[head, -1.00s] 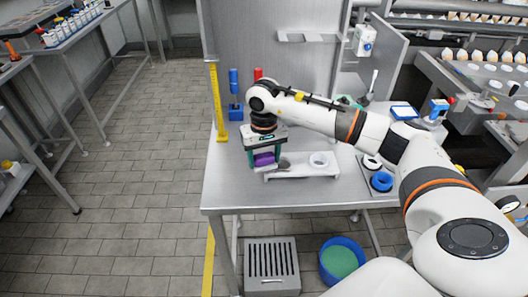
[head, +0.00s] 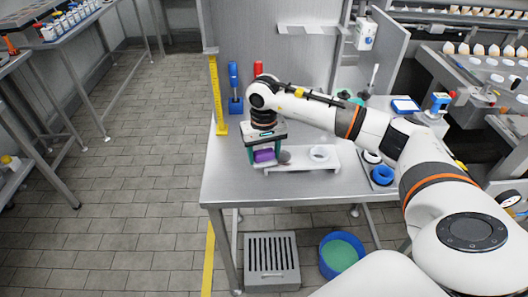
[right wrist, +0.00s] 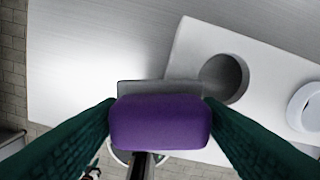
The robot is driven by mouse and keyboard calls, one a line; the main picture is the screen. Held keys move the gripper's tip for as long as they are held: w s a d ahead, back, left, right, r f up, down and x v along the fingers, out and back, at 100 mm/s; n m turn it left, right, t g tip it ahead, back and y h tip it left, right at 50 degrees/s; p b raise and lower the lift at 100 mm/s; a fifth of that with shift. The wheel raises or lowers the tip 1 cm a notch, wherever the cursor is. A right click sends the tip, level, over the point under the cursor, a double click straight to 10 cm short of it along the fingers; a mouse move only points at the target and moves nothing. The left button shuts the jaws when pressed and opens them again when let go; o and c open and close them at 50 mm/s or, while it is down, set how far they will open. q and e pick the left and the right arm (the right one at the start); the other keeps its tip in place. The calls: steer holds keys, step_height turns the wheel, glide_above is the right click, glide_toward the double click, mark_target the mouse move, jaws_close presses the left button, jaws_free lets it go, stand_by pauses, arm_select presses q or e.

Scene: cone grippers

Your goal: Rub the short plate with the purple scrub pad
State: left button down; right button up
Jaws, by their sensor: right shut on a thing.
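The purple scrub pad (right wrist: 160,122) is between the green fingers of my right gripper (right wrist: 160,116), which is shut on it. In the head view the pad (head: 264,155) is low over the table, at the left end of a white holder (head: 303,163). A flat grey piece (right wrist: 160,87) shows just behind the pad in the wrist view, partly covered by it; it may be the short plate, but I cannot tell for certain. Whether the pad touches it is hidden. My left gripper is not in view.
The holder has a dark round recess (right wrist: 223,79) and a white ring (right wrist: 310,106). A yellow post (head: 216,100), a blue tool (head: 235,88) and a red one (head: 258,69) stand behind. The front of the metal table (head: 290,190) is clear.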

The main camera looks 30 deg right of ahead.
mark_target(299, 164)
steer(key=shift+f+b, duration=0.65)
steer(key=shift+f, duration=0.1)
steer(key=shift+d, duration=0.15)
